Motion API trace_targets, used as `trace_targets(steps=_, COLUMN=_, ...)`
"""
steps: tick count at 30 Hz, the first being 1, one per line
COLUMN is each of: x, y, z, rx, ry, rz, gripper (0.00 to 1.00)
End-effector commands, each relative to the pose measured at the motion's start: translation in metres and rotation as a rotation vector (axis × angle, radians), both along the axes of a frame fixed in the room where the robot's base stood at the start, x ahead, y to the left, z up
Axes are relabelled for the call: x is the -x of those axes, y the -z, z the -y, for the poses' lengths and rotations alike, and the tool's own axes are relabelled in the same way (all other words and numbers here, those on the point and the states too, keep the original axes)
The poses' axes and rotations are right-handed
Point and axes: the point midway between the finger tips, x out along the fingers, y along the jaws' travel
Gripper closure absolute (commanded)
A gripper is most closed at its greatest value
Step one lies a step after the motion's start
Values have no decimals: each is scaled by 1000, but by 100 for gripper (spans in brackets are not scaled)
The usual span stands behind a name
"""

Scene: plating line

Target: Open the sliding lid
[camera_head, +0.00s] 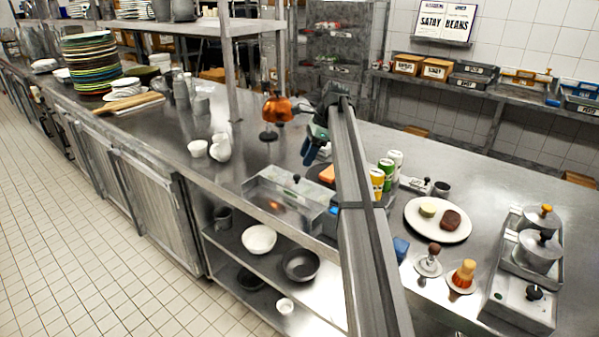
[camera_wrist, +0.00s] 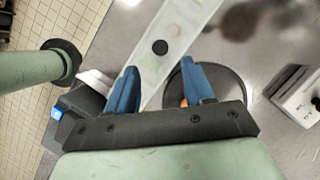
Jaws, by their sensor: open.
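A long metal container (camera_head: 275,203) stands on the counter near its front edge, with a black knob (camera_head: 296,178) on top. In the wrist view a long pale panel with a black round knob (camera_wrist: 159,47) runs away from my gripper; it looks like the sliding lid (camera_wrist: 182,22). My gripper (camera_head: 309,150) is above the counter, behind and above the container in the head view. In the wrist view its two blue fingers (camera_wrist: 160,82) are apart with nothing held between them. The knob appears just beyond the fingertips, apart from them. My arm hides part of the counter behind it.
An orange heat lamp (camera_head: 277,109) stands behind the container. White cups (camera_head: 219,148) are to its left. Green and yellow cans (camera_head: 386,172) and a plate with food (camera_head: 423,228) are to the right. Lidded pots (camera_head: 538,252) stand far right. The counter's middle left is fairly clear.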

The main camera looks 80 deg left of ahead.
Motion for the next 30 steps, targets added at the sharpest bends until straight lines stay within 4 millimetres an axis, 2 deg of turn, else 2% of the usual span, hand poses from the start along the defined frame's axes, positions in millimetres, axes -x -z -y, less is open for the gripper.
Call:
trace_targets(steps=3, x=8, y=21, z=1, rx=1, ry=0, rz=0, gripper=48)
trace_targets(steps=12, x=23, y=56, z=0, rx=0, ry=-1, rz=0, gripper=48)
trace_targets(steps=18, x=26, y=64, z=0, rx=-1, ry=-1, rz=0, gripper=48)
trace_targets(steps=26, x=27, y=65, z=0, rx=-2, ry=0, rz=0, gripper=48)
trace_targets(steps=30, x=27, y=64, z=0, rx=-1, ry=-1, rz=0, gripper=58)
